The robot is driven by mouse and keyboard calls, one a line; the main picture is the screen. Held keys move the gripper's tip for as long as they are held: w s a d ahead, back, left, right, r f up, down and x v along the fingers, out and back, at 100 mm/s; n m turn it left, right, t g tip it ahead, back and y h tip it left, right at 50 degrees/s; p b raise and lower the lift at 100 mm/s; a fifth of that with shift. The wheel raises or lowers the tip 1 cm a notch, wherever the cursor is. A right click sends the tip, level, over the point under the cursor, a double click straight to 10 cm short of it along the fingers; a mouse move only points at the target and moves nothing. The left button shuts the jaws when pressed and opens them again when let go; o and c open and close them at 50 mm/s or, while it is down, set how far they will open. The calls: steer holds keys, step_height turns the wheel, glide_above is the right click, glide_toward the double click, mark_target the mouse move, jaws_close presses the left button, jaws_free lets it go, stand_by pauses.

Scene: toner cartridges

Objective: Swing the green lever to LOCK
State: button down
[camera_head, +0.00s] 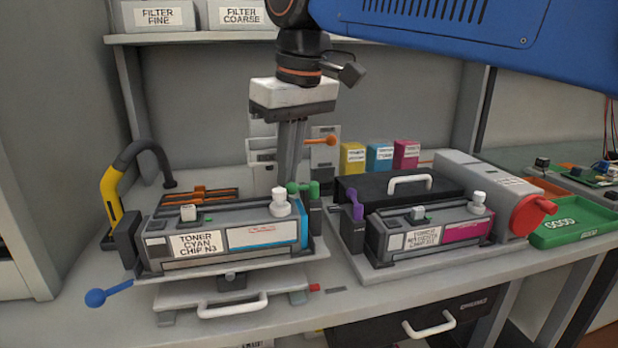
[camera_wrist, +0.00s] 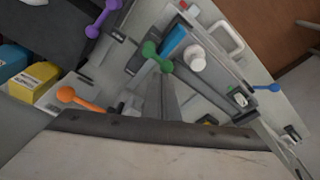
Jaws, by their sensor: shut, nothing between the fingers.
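The green lever (camera_head: 303,188) stands at the right rear end of the cartridge labelled TONER CYAN CHIP N3 (camera_head: 197,243). In the wrist view the lever (camera_wrist: 157,57) has a knob at each end and lies just beyond my fingertips. My gripper (camera_head: 287,181) points down behind the cartridge's right end, close to the lever; its fingers (camera_wrist: 161,78) are together and empty. I cannot tell whether they touch the lever. No LOCK marking is readable.
A blue lever (camera_head: 95,298) sticks out at front left, an orange lever (camera_head: 330,141) behind my gripper. A purple lever (camera_head: 356,205) and magenta cartridge (camera_head: 430,236) stand to the right. A yellow-black hose (camera_head: 113,190) arches at left; a shelf (camera_head: 225,38) is above.

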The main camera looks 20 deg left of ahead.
step_height(320, 180, up, 7)
stand_by(1.1)
stand_by(0.3)
